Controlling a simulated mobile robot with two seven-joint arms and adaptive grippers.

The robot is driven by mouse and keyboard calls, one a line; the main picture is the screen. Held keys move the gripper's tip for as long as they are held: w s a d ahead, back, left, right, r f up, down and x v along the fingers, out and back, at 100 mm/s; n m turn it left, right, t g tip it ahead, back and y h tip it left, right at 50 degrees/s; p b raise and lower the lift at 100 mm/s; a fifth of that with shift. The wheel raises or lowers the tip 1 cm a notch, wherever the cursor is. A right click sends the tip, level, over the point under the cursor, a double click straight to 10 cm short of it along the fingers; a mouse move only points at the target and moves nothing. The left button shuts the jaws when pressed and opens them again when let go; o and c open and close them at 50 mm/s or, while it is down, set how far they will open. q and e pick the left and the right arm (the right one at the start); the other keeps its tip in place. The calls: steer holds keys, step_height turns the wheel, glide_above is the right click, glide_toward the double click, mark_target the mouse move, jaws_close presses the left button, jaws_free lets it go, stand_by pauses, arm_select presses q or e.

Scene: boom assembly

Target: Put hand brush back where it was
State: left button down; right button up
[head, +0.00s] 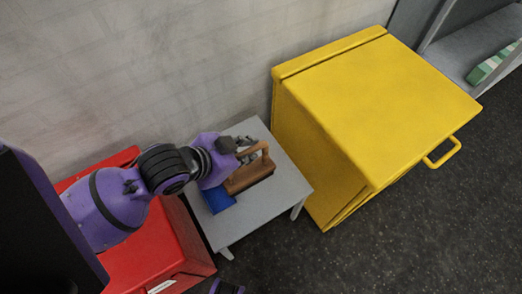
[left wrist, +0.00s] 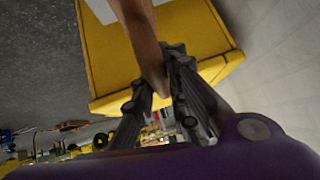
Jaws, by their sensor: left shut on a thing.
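The brown wooden piece, which looks like the hand brush (head: 252,175), shows over the small grey table (head: 287,178) in the head view. It has a block-like body and a raised handle. My left gripper (head: 250,150) is shut on it at the handle. In the left wrist view, the brown piece (left wrist: 141,38) runs from the top edge down between the fingers of the left gripper (left wrist: 160,88). I cannot tell whether it touches the tabletop.
A blue object (head: 218,197) lies on the table beside the brown piece. A yellow cabinet (head: 380,95) stands close on the right, and a red box (head: 185,240) on the left. A wall is behind. Dark floor (head: 420,220) is clear in front. Grey shelving (head: 460,60) is at the far right.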

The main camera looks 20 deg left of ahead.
arm_select(q)
steer(key=w+f+b, duration=0.3)
steer(key=w+f, duration=0.9)
steer(key=w, duration=0.1)
steer(key=shift+w+a+f+b, duration=0.25)
steer(key=shift+a+b, duration=0.15)
steer(key=shift+a, duration=0.05)
arm_select(e)
steer(key=shift+s+d+f, duration=0.1)
steer(key=shift+s+f, duration=0.25)
steer(key=shift+f, duration=0.5)
steer(key=shift+s+d+f, duration=0.1)
steer(key=shift+s+f, duration=0.2)
steer(key=shift+f, duration=0.55)
arm_select(q)
steer(key=c, duration=1.7)
jaws_free()
steer(key=shift+s+f, duration=0.1)
steer(key=shift+f, duration=0.05)
steer(key=shift+p+v, duration=1.25)
steer(key=shift+v, duration=4.8)
arm_select(e)
steer(key=shift+w+a+r, duration=0.1)
steer(key=shift+w+r, duration=0.15)
steer(key=shift+r, duration=0.3)
steer(key=shift+w+r, duration=0.2)
steer(key=shift+r, duration=0.3)
